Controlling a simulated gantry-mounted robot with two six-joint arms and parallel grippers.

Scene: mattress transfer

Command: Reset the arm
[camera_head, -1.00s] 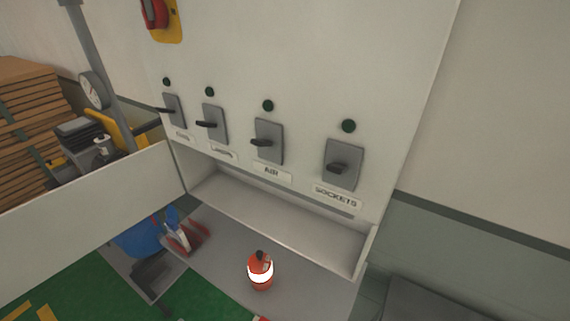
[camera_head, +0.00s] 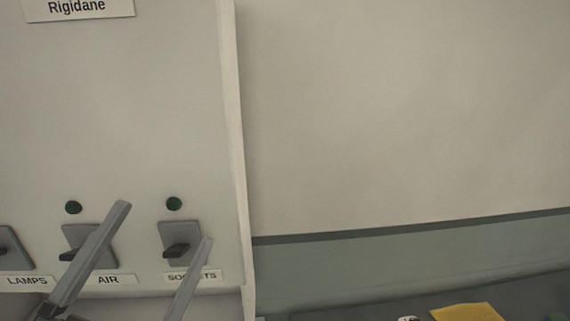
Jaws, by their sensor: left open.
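My left gripper (camera_head: 164,223) rises from the bottom left of the head view. Its two long grey fingers are spread apart with nothing between them. They stand in front of the white switch panel (camera_head: 130,130). One finger crosses the AIR switch (camera_head: 75,238), and the other partly covers the SOCKETS label (camera_head: 180,276). The SOCKETS switch (camera_head: 180,243) shows between the fingers. I cannot tell whether a finger touches the panel. My right gripper is out of view.
The LAMPS switch (camera_head: 10,250) is at the left edge. Green round buttons (camera_head: 174,204) sit above the switches. A plain wall (camera_head: 400,110) fills the right side. A yellow item (camera_head: 467,312) lies on a dark surface at the bottom right.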

